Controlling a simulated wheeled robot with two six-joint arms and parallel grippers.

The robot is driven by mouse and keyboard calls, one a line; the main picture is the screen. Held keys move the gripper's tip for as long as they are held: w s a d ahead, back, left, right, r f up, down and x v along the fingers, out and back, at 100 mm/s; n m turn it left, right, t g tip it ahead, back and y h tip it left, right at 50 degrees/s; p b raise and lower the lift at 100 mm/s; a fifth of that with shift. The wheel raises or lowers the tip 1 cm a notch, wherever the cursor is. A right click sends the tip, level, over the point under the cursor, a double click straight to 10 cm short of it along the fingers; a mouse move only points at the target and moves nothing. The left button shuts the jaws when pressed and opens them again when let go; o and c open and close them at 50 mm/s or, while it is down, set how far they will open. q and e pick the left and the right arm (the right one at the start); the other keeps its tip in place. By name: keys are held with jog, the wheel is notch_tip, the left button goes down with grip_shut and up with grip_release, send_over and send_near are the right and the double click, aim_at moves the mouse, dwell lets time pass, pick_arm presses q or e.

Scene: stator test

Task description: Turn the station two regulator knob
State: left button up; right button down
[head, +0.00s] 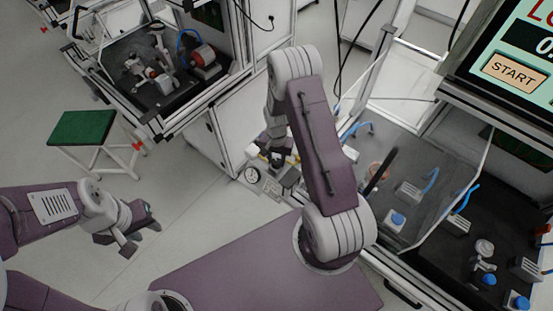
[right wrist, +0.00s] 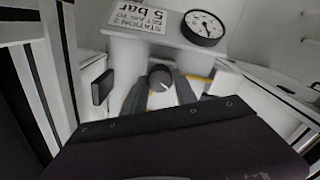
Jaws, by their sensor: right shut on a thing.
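The regulator knob (right wrist: 161,78) is a dark round cap with a white mark, seen in the right wrist view below the gauge. My right gripper (right wrist: 163,90) is shut on it, with a grey finger on either side. A round white pressure gauge (right wrist: 203,27) with a black rim stands beside a sign (right wrist: 143,17) reading "Station 2" and "5 bar", upside down in this view. In the head view the gauge (head: 251,175) shows just left of my right gripper (head: 274,160); the arm partly hides this spot. My left gripper (head: 142,234) is open and empty over the floor.
A test bench with a clear guard (head: 420,170) and blue-capped parts stands at the right, under a screen with a START button (head: 515,69). Another bench (head: 120,75) is at the back left. A green-topped stool (head: 82,128) stands left. The floor between is clear.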

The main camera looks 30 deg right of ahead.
aim_at(277, 161)
jog(key=shift+w+r, duration=0.1)
jog(key=shift+w, duration=0.05)
dwell(0.3)
jog(key=c, duration=1)
grip_release()
jog(key=shift+c, duration=0.2)
jog(key=shift+o, duration=0.4)
notch_tip(277, 161, up, 9)
